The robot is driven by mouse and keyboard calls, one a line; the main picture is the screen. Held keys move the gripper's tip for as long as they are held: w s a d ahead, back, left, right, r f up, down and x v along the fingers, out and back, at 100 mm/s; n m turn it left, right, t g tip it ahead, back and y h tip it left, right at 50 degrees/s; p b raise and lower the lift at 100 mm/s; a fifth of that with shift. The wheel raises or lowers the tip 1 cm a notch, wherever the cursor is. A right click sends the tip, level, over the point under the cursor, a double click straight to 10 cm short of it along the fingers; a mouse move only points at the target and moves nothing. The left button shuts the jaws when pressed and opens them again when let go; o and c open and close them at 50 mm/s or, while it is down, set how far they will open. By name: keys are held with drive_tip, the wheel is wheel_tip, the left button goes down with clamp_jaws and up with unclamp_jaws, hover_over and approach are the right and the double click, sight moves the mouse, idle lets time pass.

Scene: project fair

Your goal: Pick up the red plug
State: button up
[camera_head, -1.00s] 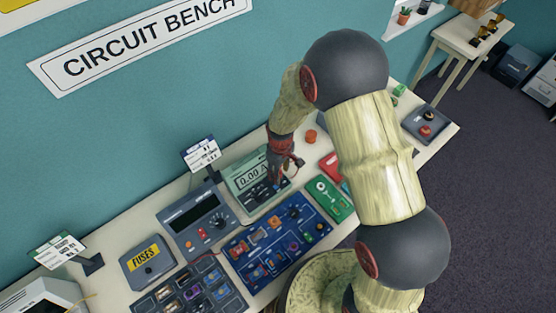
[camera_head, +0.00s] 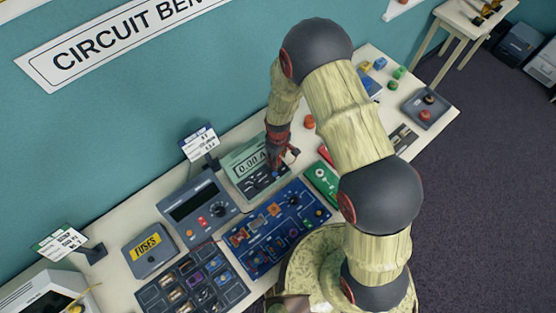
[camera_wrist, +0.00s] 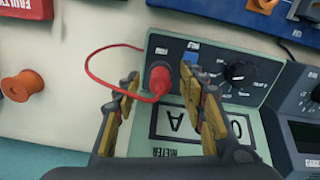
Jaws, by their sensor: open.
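The red plug (camera_wrist: 159,79) stands in the face of the green-grey meter (camera_wrist: 260,92), with a red cable (camera_wrist: 95,70) looping from it to the left in the wrist view. My gripper (camera_wrist: 160,74) is open, with one finger on each side of the plug; I cannot tell whether they touch it. A blue piece (camera_wrist: 190,58) sits on the meter beside the right fingertip. In the head view my gripper (camera_head: 276,170) is over the lower part of the meter (camera_head: 236,165), which reads 0.00 A. The plug is hard to make out there.
A grey multimeter (camera_head: 197,210), a blue circuit board (camera_head: 262,250) and a fuse box (camera_head: 150,250) crowd the bench near the meter. An orange spool (camera_wrist: 22,86) lies on bare bench left of the meter in the wrist view. A green board (camera_head: 321,180) is close by.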

drive_tip(key=shift+f, duration=0.1)
drive_tip(key=shift+c, duration=1)
drive_tip(key=c, duration=0.8)
clamp_jaws()
